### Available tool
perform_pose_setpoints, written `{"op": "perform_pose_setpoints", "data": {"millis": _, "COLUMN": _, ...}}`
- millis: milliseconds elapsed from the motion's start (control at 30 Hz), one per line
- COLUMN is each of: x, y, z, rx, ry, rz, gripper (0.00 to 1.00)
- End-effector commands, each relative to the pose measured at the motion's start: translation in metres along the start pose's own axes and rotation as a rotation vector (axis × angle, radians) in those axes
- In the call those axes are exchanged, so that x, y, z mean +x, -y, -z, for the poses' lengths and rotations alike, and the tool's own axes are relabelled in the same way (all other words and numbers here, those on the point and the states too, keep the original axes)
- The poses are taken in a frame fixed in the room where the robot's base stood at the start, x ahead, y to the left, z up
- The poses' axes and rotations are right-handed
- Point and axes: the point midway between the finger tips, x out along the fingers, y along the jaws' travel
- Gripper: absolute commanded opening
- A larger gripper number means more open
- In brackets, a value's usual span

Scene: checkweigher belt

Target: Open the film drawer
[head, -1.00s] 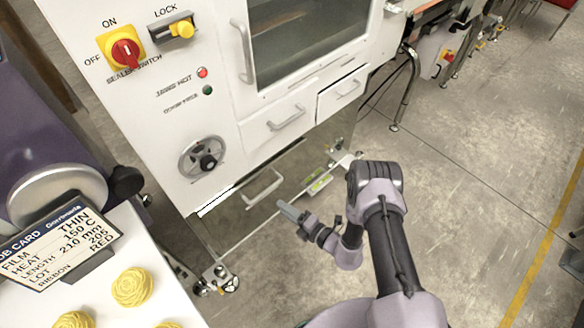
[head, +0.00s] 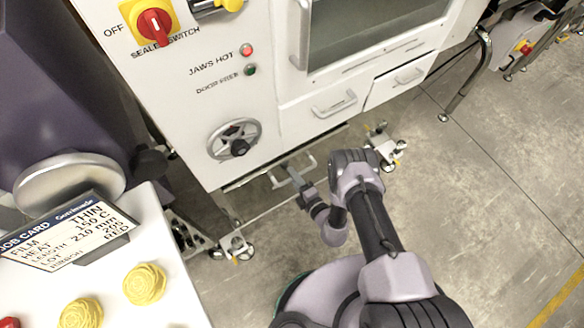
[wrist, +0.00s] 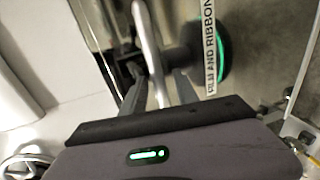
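The film drawer is the low drawer under the white sealer cabinet, with a pale bar handle (head: 306,168). In the wrist view its label strip (wrist: 210,45) reads "FILM AND RIBBON". The drawer looks shut; its front is mostly hidden from the head view. My gripper (head: 290,174) is at the handle. In the wrist view the gripper (wrist: 160,88) has its two dark fingers apart, with the handle bar (wrist: 148,40) running between them. I see no clear grip on the bar.
Two white drawers with handles (head: 335,104) (head: 408,76) sit above. A handwheel (head: 234,139) and a red switch (head: 153,22) are on the cabinet's front. A job card (head: 70,235) stands on the white table at left.

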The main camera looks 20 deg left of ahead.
Motion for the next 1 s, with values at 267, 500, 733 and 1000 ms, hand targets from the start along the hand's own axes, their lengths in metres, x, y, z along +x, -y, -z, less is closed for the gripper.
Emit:
{"op": "perform_pose_setpoints", "data": {"millis": 267, "x": 0.0005, "y": 0.0003, "z": 0.0007, "rx": 0.000, "ry": 0.001, "rz": 0.000, "gripper": 0.36}}
{"op": "perform_pose_setpoints", "data": {"millis": 500, "x": 0.0005, "y": 0.0002, "z": 0.0006, "rx": 0.000, "ry": 0.000, "rz": 0.000, "gripper": 0.00}}
{"op": "perform_pose_setpoints", "data": {"millis": 733, "x": 0.0005, "y": 0.0001, "z": 0.0006, "rx": 0.000, "ry": 0.000, "rz": 0.000, "gripper": 0.00}}
{"op": "perform_pose_setpoints", "data": {"millis": 1000, "x": 0.0006, "y": 0.0000, "z": 0.0005, "rx": -0.001, "ry": 0.000, "rz": 0.000, "gripper": 0.00}}
